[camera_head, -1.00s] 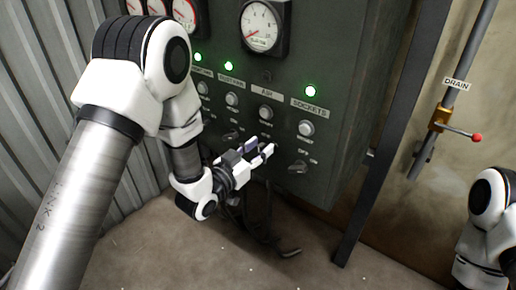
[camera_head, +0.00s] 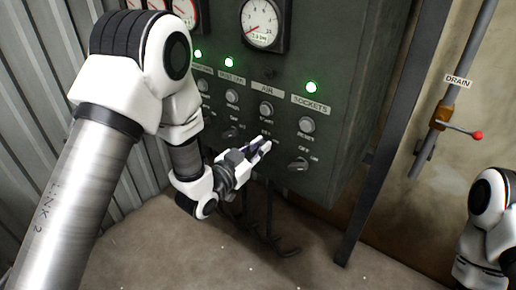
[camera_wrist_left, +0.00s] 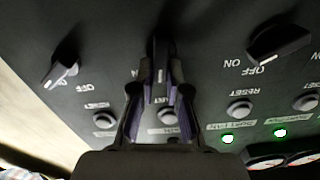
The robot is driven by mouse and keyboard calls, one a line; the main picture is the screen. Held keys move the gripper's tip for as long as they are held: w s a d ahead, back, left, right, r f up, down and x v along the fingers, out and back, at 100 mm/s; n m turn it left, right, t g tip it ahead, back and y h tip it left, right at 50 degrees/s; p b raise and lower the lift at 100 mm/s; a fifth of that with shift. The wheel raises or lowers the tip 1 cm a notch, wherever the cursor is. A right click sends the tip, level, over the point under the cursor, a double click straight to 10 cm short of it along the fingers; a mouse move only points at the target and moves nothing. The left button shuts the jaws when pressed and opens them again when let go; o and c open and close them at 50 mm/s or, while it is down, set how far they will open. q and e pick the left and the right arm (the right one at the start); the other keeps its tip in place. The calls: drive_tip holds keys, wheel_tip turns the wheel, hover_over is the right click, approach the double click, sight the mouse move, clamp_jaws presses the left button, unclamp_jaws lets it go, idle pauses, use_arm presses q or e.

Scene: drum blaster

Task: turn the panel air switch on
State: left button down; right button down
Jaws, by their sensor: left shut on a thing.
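The dark panel (camera_head: 345,60) carries a row of rotary switches. My left gripper (camera_head: 264,147) is at the air switch, under the AIR label (camera_head: 267,88) and its reset button (camera_head: 266,109). In the left wrist view, which is upside down, my left gripper (camera_wrist_left: 160,75) is shut on the air switch (camera_wrist_left: 160,50), a dark knob between the fingertips. Its on/off marks are mostly hidden by the fingers. The lamp above AIR (camera_head: 266,76) looks dark. My right gripper is out of view; only part of my right arm shows at the right edge.
The sockets switch (camera_head: 298,164) is close to the right of my left gripper, and the dust fan switch (camera_head: 232,133) is to its left. Green lamps glow over both. Cables (camera_head: 268,225) hang below the panel. A drain pipe with a red-tipped valve handle (camera_head: 477,136) is at the right.

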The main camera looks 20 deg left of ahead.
use_arm(q)
drive_tip(key=shift+s+d+f+m+b, duration=0.1)
drive_tip(key=shift+d+m+b, duration=0.1)
drive_tip(key=shift+m+b, duration=1.1)
drive_tip(key=shift+d+f+m+b, duration=0.2)
drive_tip(key=shift+m+b, duration=0.4)
drive_tip(key=shift+m, duration=1.45)
drive_tip(key=shift+s+d+f+m+b, duration=0.1)
drive_tip(key=shift+d+m+b, duration=0.1)
drive_tip(key=shift+m+b, duration=1.1)
drive_tip(key=shift+r+m+p, duration=0.1)
drive_tip(key=shift+m+p, duration=0.2)
drive_tip(key=shift+m, duration=0.15)
drive_tip(key=c, duration=1.2)
unclamp_jaws()
drive_tip(key=shift+o, duration=0.2)
drive_tip(key=shift+w+d, duration=0.1)
